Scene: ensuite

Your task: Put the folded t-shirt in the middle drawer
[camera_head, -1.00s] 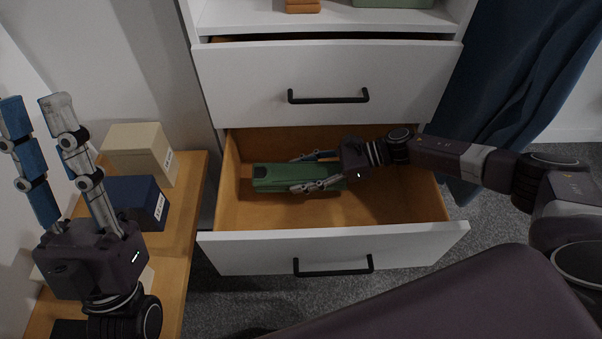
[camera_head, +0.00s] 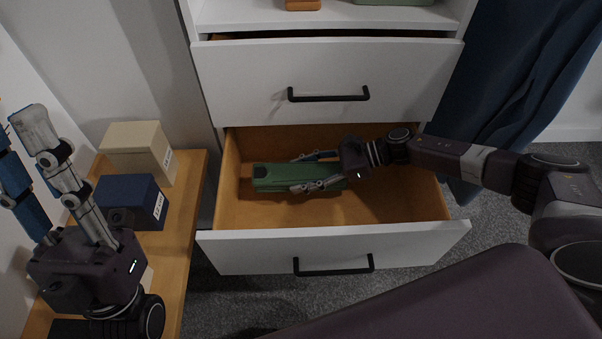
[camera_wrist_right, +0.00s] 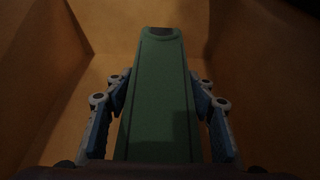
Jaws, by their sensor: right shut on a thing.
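The folded green t-shirt (camera_head: 272,179) lies inside the open wooden drawer (camera_head: 400,208), on or just above its floor. The drawer has a white front with a black bar handle. My right gripper (camera_head: 297,174) reaches in from the right and is shut on the t-shirt, a finger along each long side. In the right wrist view the t-shirt (camera_wrist_right: 161,95) runs away from the palm between both fingers, with a dark patch at its far end. My left gripper (camera_head: 16,128) is at the left edge, fingers apart and empty, one partly cut off by the frame.
A white-fronted drawer (camera_head: 400,75) above stands slightly out. A wooden side table (camera_head: 180,225) at left carries a beige box (camera_head: 130,152) and a blue box (camera_head: 135,198). A dark blue curtain (camera_head: 520,80) hangs at right. The open drawer's right half is mostly free around my arm.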

